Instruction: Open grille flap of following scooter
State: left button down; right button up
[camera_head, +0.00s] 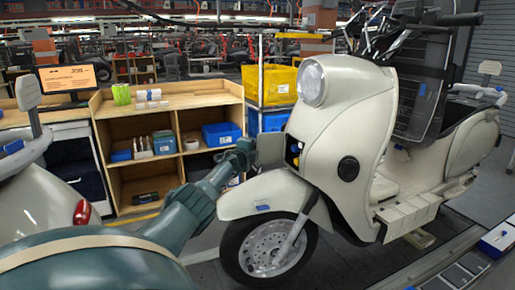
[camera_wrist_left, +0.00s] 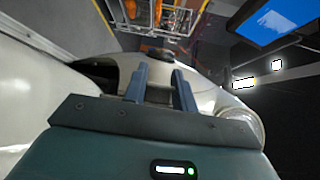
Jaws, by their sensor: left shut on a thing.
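The cream scooter (camera_head: 340,120) stands in the middle right, its round headlight (camera_head: 311,82) and front wheel (camera_head: 268,250) towards me. Its grille flap (camera_head: 270,149) is a small pale panel standing out to the left of the front shield. Beside it an opening (camera_head: 293,152) shows dark, blue and yellow parts inside. My left gripper (camera_head: 246,152) is at the flap's outer left edge, shut on it. In the left wrist view my gripper's two blue-grey fingers (camera_wrist_left: 160,83) have a thin grey piece between them. My right gripper is not in view.
Another cream scooter (camera_head: 38,195) stands close at the left edge. A wooden shelf (camera_head: 120,115) with blue bins stands behind my left arm. A yellow crate (camera_head: 270,84) sits behind the scooter. The conveyor edge (camera_head: 430,262) runs at the lower right.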

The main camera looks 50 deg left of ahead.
pick_arm(q)
jog(key=shift+w+a+r, duration=0.15)
jog(key=shift+a, duration=0.05)
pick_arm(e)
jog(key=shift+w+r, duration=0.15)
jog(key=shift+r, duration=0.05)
pick_arm(q)
jog(key=c, duration=1.1)
grip_release()
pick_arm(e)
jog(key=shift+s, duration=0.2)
pick_arm(q)
jog(key=shift+p+v, duration=2.2)
jog(key=shift+v, duration=4.35)
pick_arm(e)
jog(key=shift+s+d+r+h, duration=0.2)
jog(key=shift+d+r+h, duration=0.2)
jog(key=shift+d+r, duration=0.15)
